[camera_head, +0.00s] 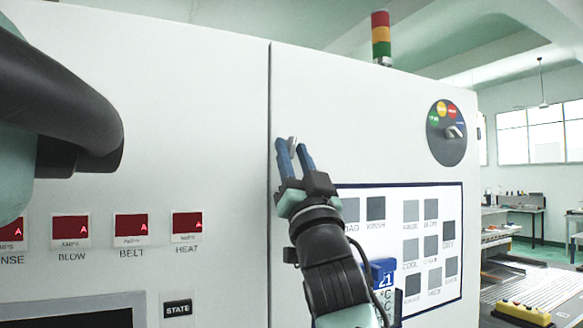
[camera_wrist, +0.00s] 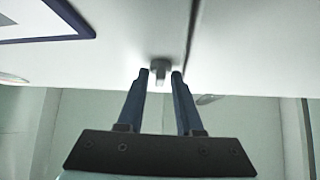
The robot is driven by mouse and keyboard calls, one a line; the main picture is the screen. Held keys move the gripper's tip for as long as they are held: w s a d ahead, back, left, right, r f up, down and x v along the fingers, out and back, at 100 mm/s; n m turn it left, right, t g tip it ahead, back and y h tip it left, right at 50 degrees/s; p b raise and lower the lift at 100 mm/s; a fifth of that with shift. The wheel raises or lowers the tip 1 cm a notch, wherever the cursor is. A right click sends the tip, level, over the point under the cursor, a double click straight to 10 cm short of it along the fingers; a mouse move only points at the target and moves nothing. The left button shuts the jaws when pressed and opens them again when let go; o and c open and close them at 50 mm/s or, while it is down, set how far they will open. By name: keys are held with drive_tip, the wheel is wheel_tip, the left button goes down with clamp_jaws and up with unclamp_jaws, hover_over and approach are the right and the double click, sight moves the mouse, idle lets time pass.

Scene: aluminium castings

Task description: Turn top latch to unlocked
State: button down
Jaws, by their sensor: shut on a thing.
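The top latch is a small grey knob on the white cabinet front, close to the vertical door seam. In the head view the latch (camera_head: 292,143) shows as a small grey piece between the blue fingertips, mostly hidden by them. In the wrist view the latch (camera_wrist: 160,67) sticks out from the white panel between the fingertips. My gripper (camera_head: 293,147) has its two blue fingers on either side of the latch and is shut on it. The gripper also shows in the wrist view (camera_wrist: 160,75). Which way the latch is turned is hard to tell.
A dark round panel (camera_head: 446,133) with coloured buttons and a switch is at the upper right. A blue-framed button panel (camera_head: 405,240) lies behind my arm. Red displays (camera_head: 131,228) line the left panel. A stack light (camera_head: 381,38) stands on top.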

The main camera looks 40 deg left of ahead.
drive_tip(key=shift+w+n+g+y, duration=0.2)
drive_tip(key=shift+n+g+y, duration=0.7)
drive_tip(key=shift+n+g, duration=0.95)
drive_tip(key=shift+n, duration=0.75)
drive_tip(key=c, duration=0.9)
unclamp_jaws()
drive_tip(key=b+v, duration=0.6)
drive_tip(key=v, duration=0.7)
drive_tip(key=shift+w, duration=0.1)
